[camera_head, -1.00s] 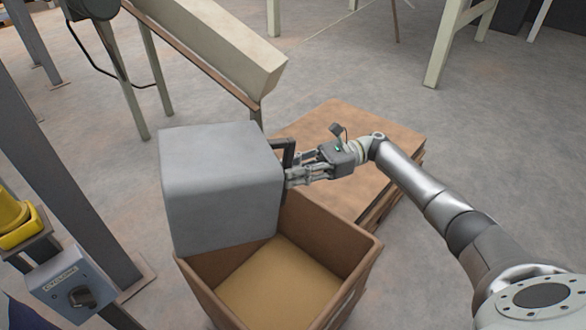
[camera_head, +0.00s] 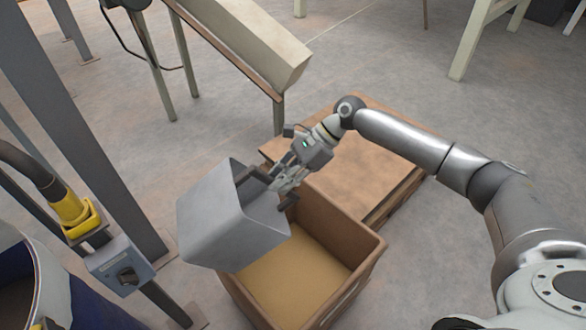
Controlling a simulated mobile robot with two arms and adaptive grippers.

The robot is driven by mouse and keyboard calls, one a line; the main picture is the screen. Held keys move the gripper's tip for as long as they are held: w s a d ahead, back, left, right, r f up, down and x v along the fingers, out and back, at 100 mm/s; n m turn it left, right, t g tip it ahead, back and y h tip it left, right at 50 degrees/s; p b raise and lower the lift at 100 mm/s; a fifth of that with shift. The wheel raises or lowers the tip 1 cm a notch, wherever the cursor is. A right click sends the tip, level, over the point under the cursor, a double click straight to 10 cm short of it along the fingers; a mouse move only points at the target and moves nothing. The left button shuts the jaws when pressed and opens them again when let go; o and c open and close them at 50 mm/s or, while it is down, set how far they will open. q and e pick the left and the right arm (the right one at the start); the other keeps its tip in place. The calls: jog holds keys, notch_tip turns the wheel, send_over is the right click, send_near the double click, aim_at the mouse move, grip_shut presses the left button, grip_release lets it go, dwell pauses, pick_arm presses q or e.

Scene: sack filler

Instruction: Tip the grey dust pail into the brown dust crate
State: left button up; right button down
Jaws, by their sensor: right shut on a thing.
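The grey dust pail (camera_head: 222,222) is held tilted above the far left corner of the brown dust crate (camera_head: 345,224), partly past its left wall. I cannot clearly see into the pail, and no falling dust shows. My right gripper (camera_head: 279,186) is shut on the pail's dark handle at its right side. The crate stands open on the floor. A flat tan layer (camera_head: 308,272) shows inside it, and the pail hides its far left part. My left gripper is out of view.
A low brown platform (camera_head: 355,160) lies behind the crate. A grey post (camera_head: 85,130), a switch box (camera_head: 118,264) and a yellow fitting (camera_head: 72,212) stand at the left. A pale chute (camera_head: 240,40) on legs is behind. Floor at the right is open.

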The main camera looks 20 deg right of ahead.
aim_at(240, 176)
jog(key=a+h, duration=0.1)
jog(key=a+r+h, duration=0.2)
jog(key=a, duration=0.1)
jog(key=shift+w+h, duration=0.2)
jog(key=shift+h, duration=0.1)
jog(key=a+h+p, duration=0.1)
jog(key=p, duration=0.2)
jog(key=a+h+p, duration=0.1)
jog(key=p, duration=0.1)
jog(key=a+h+p, duration=0.1)
jog(key=h+p, duration=0.1)
jog(key=p, duration=0.1)
jog(key=shift+a+r+p, duration=0.15)
jog(key=shift+r+p, duration=0.15)
jog(key=shift+p, duration=0.05)
jog(key=shift+w+a+f+g+h+p, duration=0.1)
jog(key=shift+a+f+g+h+p, duration=0.2)
jog(key=shift+a+h+p, duration=0.35)
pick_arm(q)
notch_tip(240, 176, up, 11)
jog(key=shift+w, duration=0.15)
pick_arm(e)
jog(key=shift+a+f+h, duration=0.15)
jog(key=shift+a+h, duration=0.15)
jog(key=shift+h, duration=0.35)
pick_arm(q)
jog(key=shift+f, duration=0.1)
